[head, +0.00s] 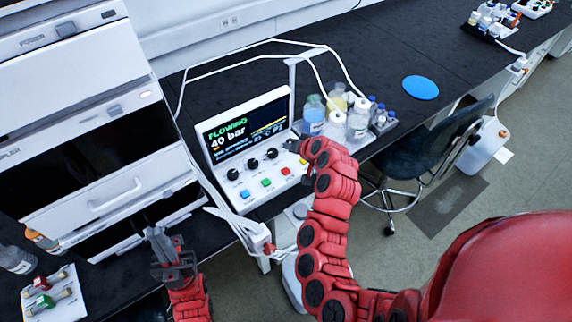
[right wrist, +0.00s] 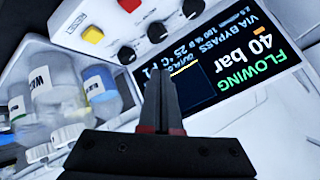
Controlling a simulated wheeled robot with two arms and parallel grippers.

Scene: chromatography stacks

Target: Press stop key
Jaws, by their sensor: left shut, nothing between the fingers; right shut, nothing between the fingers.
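The control panel (head: 222,160) is white, with a lit screen (head: 250,125) reading "FLOWING 40 bar", a row of black knobs (head: 252,164) and a row of coloured keys. The red key (head: 285,171) sits between the green key (head: 266,182) and the yellow one; I cannot read its label. In the right wrist view the red key (right wrist: 129,5) is cut by the top edge, near the yellow key (right wrist: 92,35). My right gripper (head: 292,146) is shut and empty, above the panel's right end, apart from the keys. My left gripper (head: 160,240) is shut and empty, left of the panel.
Bottles (head: 335,118) with tubing stand close to the panel's right side. A blue disc (head: 420,87) lies on the black bench further right. White instrument modules (head: 75,75) stack at the left. A rack with coloured fittings (head: 52,300) lies at lower left. A chair (head: 425,155) stands before the bench.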

